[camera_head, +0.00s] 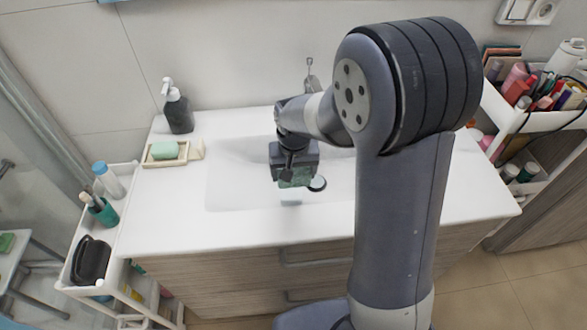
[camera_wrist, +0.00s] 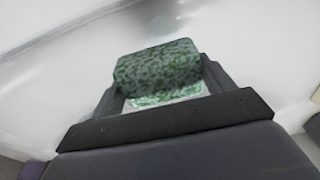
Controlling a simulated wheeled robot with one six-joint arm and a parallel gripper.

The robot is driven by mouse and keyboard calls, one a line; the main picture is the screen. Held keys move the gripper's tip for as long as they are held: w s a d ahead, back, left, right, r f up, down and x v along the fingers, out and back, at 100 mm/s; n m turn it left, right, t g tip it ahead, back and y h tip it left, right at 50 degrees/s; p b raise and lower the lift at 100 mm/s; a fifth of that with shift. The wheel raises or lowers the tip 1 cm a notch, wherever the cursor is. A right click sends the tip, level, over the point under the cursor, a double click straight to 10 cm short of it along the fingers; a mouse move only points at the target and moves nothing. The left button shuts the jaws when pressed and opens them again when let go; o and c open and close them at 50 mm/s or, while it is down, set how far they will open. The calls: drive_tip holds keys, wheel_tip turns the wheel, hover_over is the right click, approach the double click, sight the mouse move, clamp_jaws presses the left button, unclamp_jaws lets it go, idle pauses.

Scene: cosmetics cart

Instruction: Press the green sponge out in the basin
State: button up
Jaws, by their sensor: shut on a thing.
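The green sponge (camera_wrist: 160,68) is mottled dark and light green and sits between the two fingers of my gripper (camera_wrist: 165,88) in the wrist view. My gripper is shut on it. In the head view my gripper (camera_head: 296,172) points down over the white basin (camera_head: 235,190), with the sponge (camera_head: 297,180) showing as a small green patch below it. I cannot tell whether the sponge touches the basin floor. A light green patch also shows under the sponge in the wrist view.
A green soap bar (camera_head: 165,151) lies in a dish at the counter's left, near a dark pump bottle (camera_head: 178,110). The tap (camera_head: 310,75) stands behind the basin. A white cart (camera_head: 110,230) with bottles is at the left, and a loaded shelf (camera_head: 540,115) at the right.

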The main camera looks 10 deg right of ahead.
drive_tip(key=b, duration=0.6)
approach(294, 202)
drive_tip(key=shift+w+f, duration=0.2)
drive_tip(key=shift+f, duration=1.15)
drive_tip(key=shift+w+f, duration=0.2)
drive_tip(key=shift+f, duration=1.1)
drive_tip(key=shift+f+b, duration=0.6)
drive_tip(key=shift+b, duration=0.05)
drive_tip(key=shift+s+f, duration=0.1)
drive_tip(key=shift+f, duration=0.05)
idle(2.2)
idle(0.5)
wheel_tip(294, 202, up, 15)
drive_tip(key=p, duration=1)
drive_tip(key=shift+p, duration=0.3)
